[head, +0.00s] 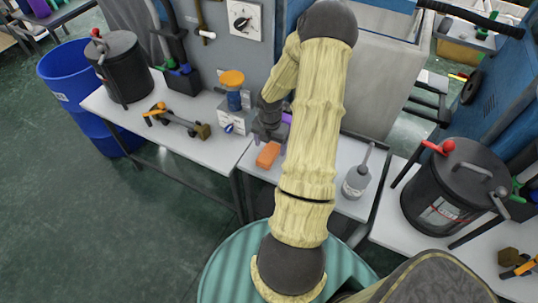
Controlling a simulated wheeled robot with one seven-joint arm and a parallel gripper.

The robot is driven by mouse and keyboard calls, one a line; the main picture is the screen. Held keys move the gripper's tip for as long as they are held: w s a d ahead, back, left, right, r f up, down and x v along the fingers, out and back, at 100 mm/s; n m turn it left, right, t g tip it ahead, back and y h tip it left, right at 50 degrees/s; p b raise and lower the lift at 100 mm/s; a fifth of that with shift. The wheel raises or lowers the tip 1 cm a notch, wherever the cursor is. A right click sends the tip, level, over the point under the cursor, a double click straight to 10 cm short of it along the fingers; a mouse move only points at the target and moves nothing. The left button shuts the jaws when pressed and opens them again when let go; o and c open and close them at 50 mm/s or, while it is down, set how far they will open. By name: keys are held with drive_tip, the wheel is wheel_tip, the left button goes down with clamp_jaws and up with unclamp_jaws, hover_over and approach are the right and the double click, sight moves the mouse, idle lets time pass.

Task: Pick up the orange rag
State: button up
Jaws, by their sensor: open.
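The orange rag (267,156) lies as a small folded block on the light table (345,205), left of my arm in the head view. My gripper (266,136) is open and points down just behind the rag, close to it in the picture. My arm hides part of the gripper and the table to its right. I cannot tell whether the fingers touch the rag.
A grey bottle (356,182) stands on the same table to the right. A purple thing (287,118) shows behind my gripper. An orange-topped blue container (233,90) stands to the left. Dark lidded pots stand at left (122,68) and right (452,188).

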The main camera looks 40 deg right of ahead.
sight(269, 152)
drive_tip(key=shift+f, duration=0.1)
drive_tip(key=f, duration=0.5)
drive_tip(key=shift+w+b, duration=0.3)
drive_tip(key=shift+w, duration=0.05)
drive_tip(key=shift+c, duration=0.3)
drive_tip(key=c, duration=1)
